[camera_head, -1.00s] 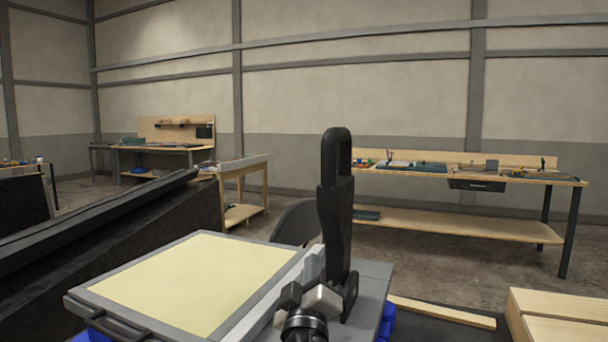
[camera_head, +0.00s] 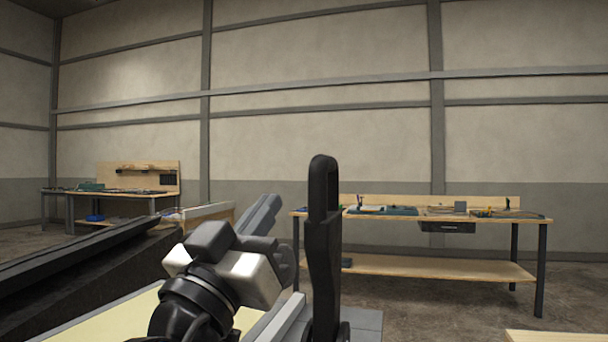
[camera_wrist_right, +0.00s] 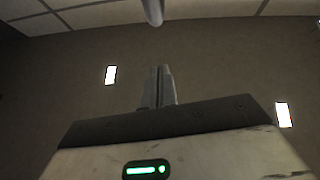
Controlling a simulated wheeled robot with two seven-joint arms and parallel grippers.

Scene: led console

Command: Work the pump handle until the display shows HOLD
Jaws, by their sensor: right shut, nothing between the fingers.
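The pump handle (camera_head: 322,245) is a black upright lever with a loop grip at its top, in the middle of the head view. My right gripper (camera_head: 268,215) is just left of the handle in the picture, with its fingers shut and empty. The wrist view also shows its shut fingers (camera_wrist_right: 158,86). I cannot tell whether it touches the handle. No display with readable text shows. My left gripper is out of view.
A long black sloping thing (camera_head: 80,250) lies at the left. A workbench (camera_head: 420,268) with small items stands at the back right, another bench (camera_head: 110,193) at the back left. A pale wooden piece (camera_head: 550,337) shows at the lower right edge.

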